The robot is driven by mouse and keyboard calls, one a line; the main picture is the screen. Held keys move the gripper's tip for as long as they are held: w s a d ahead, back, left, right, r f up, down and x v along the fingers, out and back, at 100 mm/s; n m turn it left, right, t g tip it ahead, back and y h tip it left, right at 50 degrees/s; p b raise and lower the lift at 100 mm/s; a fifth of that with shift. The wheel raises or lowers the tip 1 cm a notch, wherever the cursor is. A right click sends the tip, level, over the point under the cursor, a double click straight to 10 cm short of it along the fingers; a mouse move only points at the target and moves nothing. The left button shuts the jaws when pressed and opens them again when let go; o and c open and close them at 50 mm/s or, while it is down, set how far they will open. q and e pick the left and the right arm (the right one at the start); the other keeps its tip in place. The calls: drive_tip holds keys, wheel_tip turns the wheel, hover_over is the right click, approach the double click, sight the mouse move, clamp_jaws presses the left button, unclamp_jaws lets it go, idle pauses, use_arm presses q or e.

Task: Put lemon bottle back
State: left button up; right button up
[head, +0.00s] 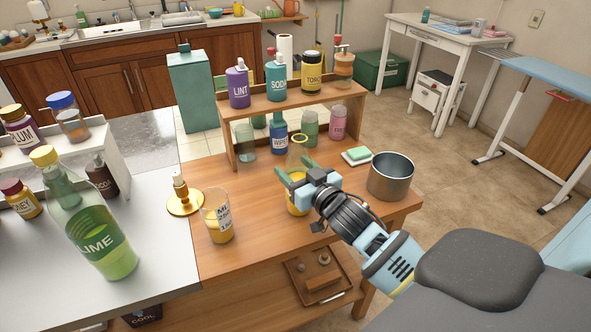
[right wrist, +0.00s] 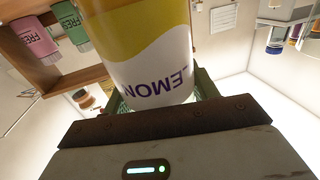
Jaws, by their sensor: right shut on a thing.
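The lemon bottle (head: 297,207) is clear with yellow contents and stands roughly upright at the front of the wooden two-level shelf (head: 290,98). My right gripper (head: 294,180) is shut around its middle and hides part of it in the head view. In the right wrist view the bottle's white and yellow label reading LEMON (right wrist: 150,75) sits between the fingers. I cannot tell whether its base touches the wooden table (head: 255,255). My left gripper is not in view.
The shelf's lower level holds a blue bottle (head: 279,135), a green one (head: 309,130) and a pink one (head: 338,122). A metal pot (head: 390,180) and a sponge dish (head: 356,156) stand right of my gripper. A labelled beaker (head: 218,220) and brass candle holder (head: 184,204) stand left.

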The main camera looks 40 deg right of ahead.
idle(0.3)
drive_tip(key=o, duration=1.3)
drive_tip(key=shift+f, duration=0.1)
drive_tip(key=shift+r, duration=0.2)
drive_tip(key=shift+s+f, duration=0.1)
drive_tip(key=shift+s, duration=0.25)
drive_tip(key=s, duration=1.1)
drive_tip(key=shift+s+a+b, duration=0.2)
drive_tip(key=shift+a+b, duration=0.05)
drive_tip(key=shift+b, duration=0.05)
